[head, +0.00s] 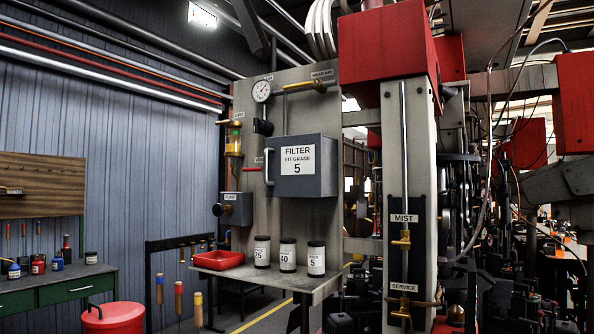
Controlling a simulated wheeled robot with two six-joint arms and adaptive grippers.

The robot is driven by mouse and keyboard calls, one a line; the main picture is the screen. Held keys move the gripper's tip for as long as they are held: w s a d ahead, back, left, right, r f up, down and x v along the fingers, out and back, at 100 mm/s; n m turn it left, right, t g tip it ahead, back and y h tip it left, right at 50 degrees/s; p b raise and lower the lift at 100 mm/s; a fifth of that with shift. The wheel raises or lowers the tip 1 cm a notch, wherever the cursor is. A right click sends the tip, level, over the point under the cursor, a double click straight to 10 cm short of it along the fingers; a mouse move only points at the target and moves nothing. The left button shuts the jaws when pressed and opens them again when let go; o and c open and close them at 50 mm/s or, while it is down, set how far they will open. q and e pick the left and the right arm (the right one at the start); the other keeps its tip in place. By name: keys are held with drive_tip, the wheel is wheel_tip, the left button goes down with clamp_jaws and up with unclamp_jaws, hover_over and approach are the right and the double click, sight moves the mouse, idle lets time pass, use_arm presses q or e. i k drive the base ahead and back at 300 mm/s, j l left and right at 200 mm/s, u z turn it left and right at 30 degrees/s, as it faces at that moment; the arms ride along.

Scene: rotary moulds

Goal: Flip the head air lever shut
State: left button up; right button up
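The head air lever (298,85) is a yellow handle near the top of the grey panel (222,107). It lies roughly level and points left from a brass valve body (320,86). A small label (321,73), which seems to read HEAD AIR, sits just above it. Neither of my grippers shows in the head view, and nothing touches the lever.
A pressure gauge (261,90) is left of the lever. The filter box (301,165) juts out below it, and a red machine housing (388,45) stands close on its right. Three labelled jars and a red tray (218,260) stand on the shelf (312,286) below.

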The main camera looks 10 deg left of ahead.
sight(314, 83)
drive_tip(key=j, duration=0.45)
drive_tip(key=k+j+z, duration=0.1)
drive_tip(key=j, duration=0.35)
drive_tip(key=k+j, duration=0.1)
drive_tip(key=j, duration=0.4)
drive_tip(key=z, duration=0.05)
